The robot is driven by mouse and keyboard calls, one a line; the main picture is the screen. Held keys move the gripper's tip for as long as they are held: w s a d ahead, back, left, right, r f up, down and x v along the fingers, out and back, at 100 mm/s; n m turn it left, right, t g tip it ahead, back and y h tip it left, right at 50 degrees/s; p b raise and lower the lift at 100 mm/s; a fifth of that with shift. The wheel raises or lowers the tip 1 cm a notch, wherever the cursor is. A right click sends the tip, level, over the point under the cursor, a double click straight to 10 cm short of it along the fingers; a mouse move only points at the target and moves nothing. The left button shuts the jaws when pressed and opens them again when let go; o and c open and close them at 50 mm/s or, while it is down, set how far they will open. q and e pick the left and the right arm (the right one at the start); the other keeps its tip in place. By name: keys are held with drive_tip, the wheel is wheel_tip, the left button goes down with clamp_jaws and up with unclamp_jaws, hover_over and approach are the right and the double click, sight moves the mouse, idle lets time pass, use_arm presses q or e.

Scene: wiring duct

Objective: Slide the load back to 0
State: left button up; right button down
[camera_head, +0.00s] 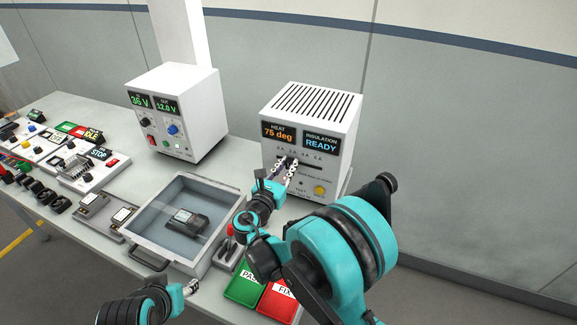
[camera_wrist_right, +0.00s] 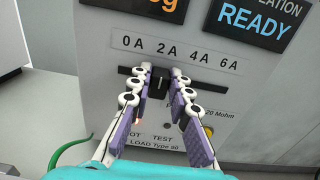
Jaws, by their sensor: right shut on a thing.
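The white load box (camera_head: 312,125) has a dark horizontal slider slot (camera_head: 312,171) below the marks 0A, 2A, 4A and 6A. My right gripper (camera_head: 287,160) is at the slot. In the right wrist view its fingertips (camera_wrist_right: 158,74) are shut on the dark slider knob (camera_wrist_right: 157,77), which they partly hide. The displays read HEAT 75 deg and INSULATION READY. My left gripper (camera_head: 191,287) is low in the head view, over the table's front; its jaws are unclear.
A white power supply (camera_head: 172,112) stands left of the load box. Green (camera_head: 244,284) and red (camera_head: 278,301) pads lie near the front edge. Switch modules (camera_head: 90,168) fill the left of the table.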

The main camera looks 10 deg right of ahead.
drive_tip(key=w+a, duration=0.2)
drive_tip(key=a, duration=0.1)
drive_tip(key=shift+w+a, duration=0.15)
drive_tip(key=shift+a, duration=0.05)
drive_tip(key=c, duration=1.5)
unclamp_jaws()
drive_tip(key=shift+c, duration=0.2)
drive_tip(key=shift+o, duration=0.7)
drive_tip(key=shift+a, duration=0.1)
approach(279, 155)
drive_tip(key=v, duration=0.5)
drive_tip(key=shift+a, duration=0.1)
